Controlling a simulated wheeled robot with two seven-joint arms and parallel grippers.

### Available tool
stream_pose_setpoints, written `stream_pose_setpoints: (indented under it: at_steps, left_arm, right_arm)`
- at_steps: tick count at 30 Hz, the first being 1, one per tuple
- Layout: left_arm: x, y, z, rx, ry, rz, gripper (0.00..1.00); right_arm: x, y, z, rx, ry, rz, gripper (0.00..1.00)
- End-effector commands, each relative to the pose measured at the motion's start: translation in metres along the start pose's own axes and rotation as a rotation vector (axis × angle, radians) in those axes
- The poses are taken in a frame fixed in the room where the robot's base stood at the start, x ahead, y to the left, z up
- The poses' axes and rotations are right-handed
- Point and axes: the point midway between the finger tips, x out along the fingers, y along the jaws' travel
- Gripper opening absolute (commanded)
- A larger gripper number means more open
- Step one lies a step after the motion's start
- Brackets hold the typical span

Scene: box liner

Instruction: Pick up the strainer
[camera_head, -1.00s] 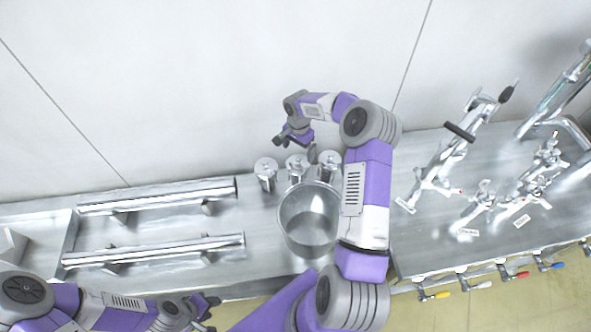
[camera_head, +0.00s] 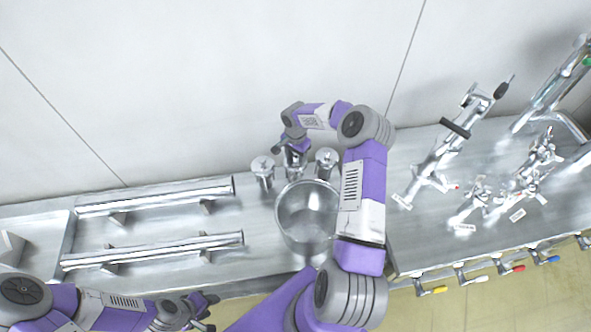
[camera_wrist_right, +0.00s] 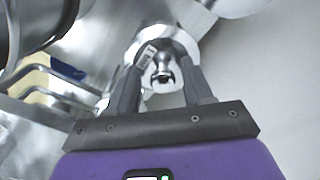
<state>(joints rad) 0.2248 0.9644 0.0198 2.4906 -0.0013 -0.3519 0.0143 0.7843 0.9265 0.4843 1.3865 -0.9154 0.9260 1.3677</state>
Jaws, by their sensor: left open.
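Three small shiny metal cylinders with knobbed tops stand in a row behind a steel bucket: a left one (camera_head: 263,172), a middle one (camera_head: 294,173) and a right one (camera_head: 327,163). I cannot tell for sure which is the strainer. My right gripper (camera_head: 292,156) is over the middle cylinder and hides much of its top. In the right wrist view, its spread fingers (camera_wrist_right: 165,78) stand on either side of a round shiny metal top (camera_wrist_right: 163,50) with a knob and a barcode label. I see no clear grip on it. My left gripper (camera_head: 208,310) is open and empty at the lower left.
The steel bucket (camera_head: 308,225) stands just in front of the cylinders, under my right arm. Two long metal rails (camera_head: 155,197) lie on the counter at left. Several metal taps (camera_head: 440,160) and coloured-handled valves (camera_head: 433,291) are at right. A white wall rises behind.

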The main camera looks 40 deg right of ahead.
Motion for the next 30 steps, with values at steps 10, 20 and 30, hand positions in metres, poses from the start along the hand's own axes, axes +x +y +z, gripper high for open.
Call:
stream_pose_setpoints:
  at_steps: [10,20,30]
  left_arm:
    - [0.0004,-0.0001,0.0000,0.000,0.000,0.000,0.43]
    - [0.0005,-0.0002,0.0000,0.000,0.000,0.000,0.43]
    - [0.0005,-0.0002,0.0000,0.000,0.000,0.000,0.43]
  right_arm:
    - [0.0035,0.0006,0.0020,-0.001,-0.005,0.002,0.00]
    - [0.0050,0.0021,0.0025,-0.001,-0.007,0.006,0.00]
    - [0.0064,0.0036,0.0030,-0.001,-0.010,0.011,0.00]
